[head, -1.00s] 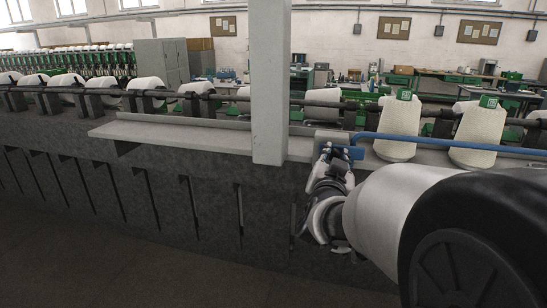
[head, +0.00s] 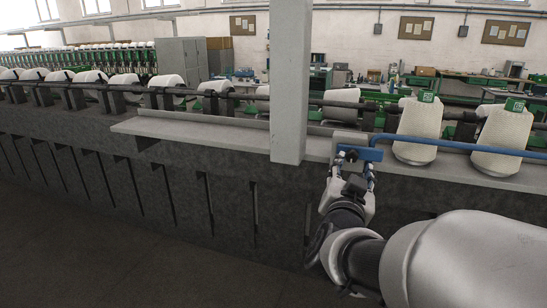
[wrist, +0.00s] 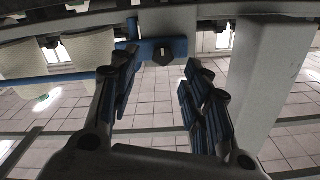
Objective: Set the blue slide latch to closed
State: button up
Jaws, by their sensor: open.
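The blue slide latch (head: 368,153) sits on the front ledge, just right of the pillar, beside a grey block. A long blue rod runs from it to the right, past the white cones. In the wrist view its blue plate (wrist: 178,46) carries a dark knob at the centre. My gripper (head: 354,164) is just in front of and below the latch. In the wrist view my gripper (wrist: 161,66) is open, with fingers left and right of the knob and nothing between them. The left fingertip overlaps the plate's left end in the picture; contact cannot be told.
The grey pillar (head: 289,85) rises from the ledge left of the latch. Two white cones (head: 418,132) with green tags stand to the right. The grey ledge (head: 215,134) is bare left of the pillar. The dark machine front drops below it.

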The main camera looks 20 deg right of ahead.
jog(key=v, duration=0.5)
jog(key=shift+s+a, duration=0.15)
jog(key=shift+a, duration=0.05)
jog(key=s+a+f+n+g+y+b, duration=0.1)
jog(key=s+a+f+n+g+y, duration=0.1)
jog(key=a+f+n+y, duration=0.4)
jog(key=s+a+f+n+g+y, duration=0.1)
jog(key=s+a+f+n+y, duration=0.2)
jog(key=a, duration=0.6)
jog(key=s+f+g, duration=0.3)
jog(key=s, duration=0.5)
jog(key=s+f+n+g+y, duration=0.1)
jog(key=s+f+g, duration=0.2)
jog(key=s, duration=0.4)
jog(key=shift+s+d+f+g, duration=0.35)
jog(key=shift+s+d+g, duration=0.1)
jog(key=shift+g, duration=0.25)
jog(key=shift+w, duration=0.1)
